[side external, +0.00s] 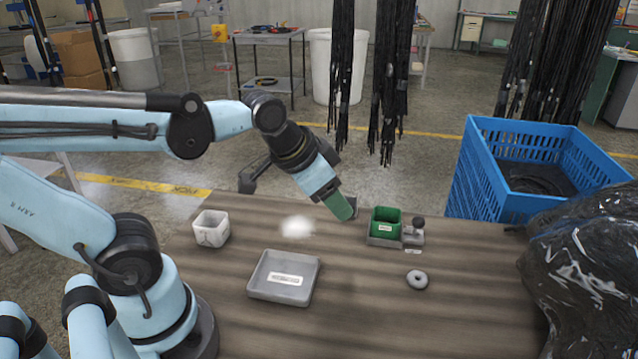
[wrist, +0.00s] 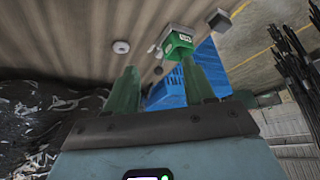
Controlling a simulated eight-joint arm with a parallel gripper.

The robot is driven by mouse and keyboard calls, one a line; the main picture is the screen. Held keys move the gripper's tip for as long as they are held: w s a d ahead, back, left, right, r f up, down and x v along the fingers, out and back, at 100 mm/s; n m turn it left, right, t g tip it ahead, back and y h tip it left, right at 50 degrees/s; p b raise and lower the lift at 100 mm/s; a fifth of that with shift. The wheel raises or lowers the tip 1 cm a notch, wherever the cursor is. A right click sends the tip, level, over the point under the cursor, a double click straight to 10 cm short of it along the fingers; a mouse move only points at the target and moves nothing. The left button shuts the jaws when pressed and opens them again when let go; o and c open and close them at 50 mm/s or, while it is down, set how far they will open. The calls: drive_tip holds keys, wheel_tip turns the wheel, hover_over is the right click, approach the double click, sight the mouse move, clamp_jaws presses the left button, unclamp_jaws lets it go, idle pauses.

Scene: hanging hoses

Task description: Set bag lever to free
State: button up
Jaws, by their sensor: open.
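A small grey fixture with a dark round knob (side external: 418,222) stands on the table, beside a green open box (side external: 386,222); it is probably the bag lever. Its setting cannot be read. In the wrist view the green box (wrist: 178,46) and a dark knob (wrist: 218,18) show beyond my fingertips. My gripper (side external: 343,207) is open and empty, its green fingers pointing down to the right, left of the green box and apart from it. The fingers also show spread in the wrist view (wrist: 162,82).
A grey tray (side external: 284,301), a white cup-like box (side external: 211,232), a grey ring (side external: 417,280) and a blurred white patch (side external: 297,227) are on the table. A blue crate (side external: 475,175) stands behind right. A black plastic bag (side external: 585,265) fills the right edge. Black hoses (side external: 392,80) hang behind.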

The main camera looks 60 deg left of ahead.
drive_tip(key=shift+s+f+n, duration=0.35)
drive_tip(key=shift+s+n, duration=0.05)
drive_tip(key=shift+n, duration=0.1)
drive_tip(key=shift+w+r, duration=0.15)
drive_tip(key=c, duration=0.3)
drive_tip(key=w+d+r+n+g, duration=0.1)
drive_tip(key=w+r+n+g, duration=0.25)
drive_tip(key=w+n, duration=0.4)
drive_tip(key=n+g, duration=0.3)
drive_tip(key=n, duration=0.3)
approach(419, 220)
drive_tip(key=shift+m+t, duration=0.25)
drive_tip(key=f, duration=1.1)
drive_tip(key=shift+w+a, duration=0.2)
drive_tip(key=shift+w, duration=0.2)
clamp_jaws()
